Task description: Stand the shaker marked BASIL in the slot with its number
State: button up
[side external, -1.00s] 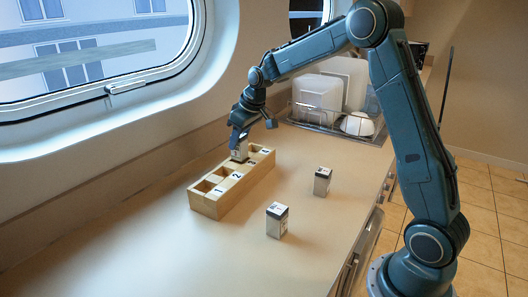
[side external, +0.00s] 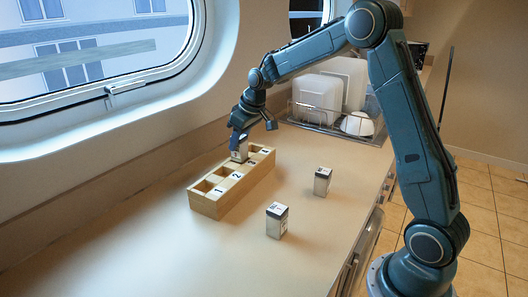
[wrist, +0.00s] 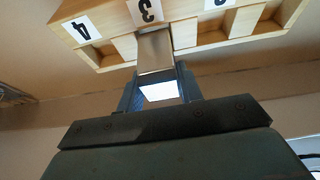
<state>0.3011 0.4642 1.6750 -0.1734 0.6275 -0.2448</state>
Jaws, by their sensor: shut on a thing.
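A wooden rack (side external: 232,193) with a row of numbered slots stands on the counter by the window wall. In the wrist view the shaker (wrist: 155,50) lines up with the slot behind the 3, between my fingers (wrist: 158,85). Its lower end seems to be at or in that slot; how deep I cannot tell. I cannot read its name.
A dish rack (side external: 315,117) with dishes is at the back. The front counter is clear.

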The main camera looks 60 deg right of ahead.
jog(key=shift+f, duration=1.4)
dwell(1.4)
jog(key=o, duration=1.5)
jog(key=shift+r, duration=0.15)
jog(key=shift+r, duration=3.4)
